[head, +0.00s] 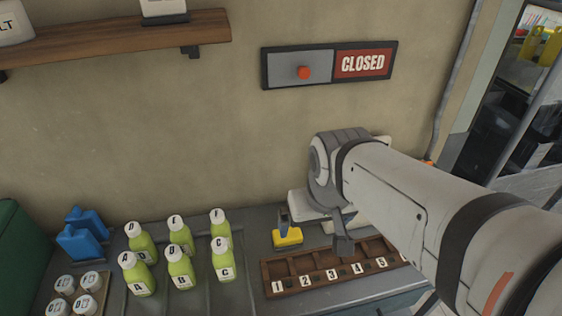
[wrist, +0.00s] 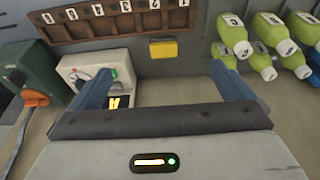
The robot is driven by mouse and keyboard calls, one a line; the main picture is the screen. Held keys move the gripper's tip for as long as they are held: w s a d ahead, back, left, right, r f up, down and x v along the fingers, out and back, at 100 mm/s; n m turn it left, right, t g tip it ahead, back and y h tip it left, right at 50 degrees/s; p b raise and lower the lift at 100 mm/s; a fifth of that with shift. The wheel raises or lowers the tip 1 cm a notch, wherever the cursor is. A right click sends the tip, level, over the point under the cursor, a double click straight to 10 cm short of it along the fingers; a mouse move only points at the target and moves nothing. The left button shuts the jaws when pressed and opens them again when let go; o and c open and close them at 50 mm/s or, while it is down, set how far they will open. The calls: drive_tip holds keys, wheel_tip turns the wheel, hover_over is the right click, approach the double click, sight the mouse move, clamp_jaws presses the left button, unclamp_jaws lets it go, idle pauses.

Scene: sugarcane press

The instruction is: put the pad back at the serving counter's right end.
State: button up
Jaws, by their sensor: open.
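One finger partly overlaps the block in the head view. I cannot tell the height gap. My arm hides the counter's right end in the head view.
The wooden rack (head: 335,271) has numbered slots. Several green bottles (head: 180,270) stand left of the block, with blue packs (head: 80,236) and small jars (head: 80,291) further left. A white dial device (wrist: 75,75) and a dark green machine (wrist: 30,72) stand near my gripper.

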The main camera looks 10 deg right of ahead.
drive_tip(key=w+f+g+b, duration=0.1)
drive_tip(key=w+f+b, duration=0.1)
drive_tip(key=w+f, duration=0.75)
drive_tip(key=b, duration=0.2)
hover_over(288, 238)
drive_tip(key=shift+g, duration=0.4)
wheel_tip(288, 238, down, 12)
drive_tip(key=shift+s+f, duration=0.1)
drive_tip(key=shift+f, duration=0.1)
drive_tip(key=shift+w+d+f+p, duration=0.1)
drive_tip(key=shift+w+f+p, duration=0.2)
drive_tip(key=shift+f, duration=1.05)
drive_tip(key=shift+w+a+f+p, duration=0.1)
drive_tip(key=shift+w+f+p, duration=0.15)
drive_tip(key=shift+f, duration=1.15)
drive_tip(key=shift+w+d+f+p, duration=0.1)
drive_tip(key=shift+w+f+p, duration=0.2)
drive_tip(key=shift+f, duration=1.05)
drive_tip(key=shift+c, duration=0.3)
drive_tip(key=c, duration=0.9)
drive_tip(key=shift+o, duration=0.2)
drive_tip(key=shift+r, duration=0.1)
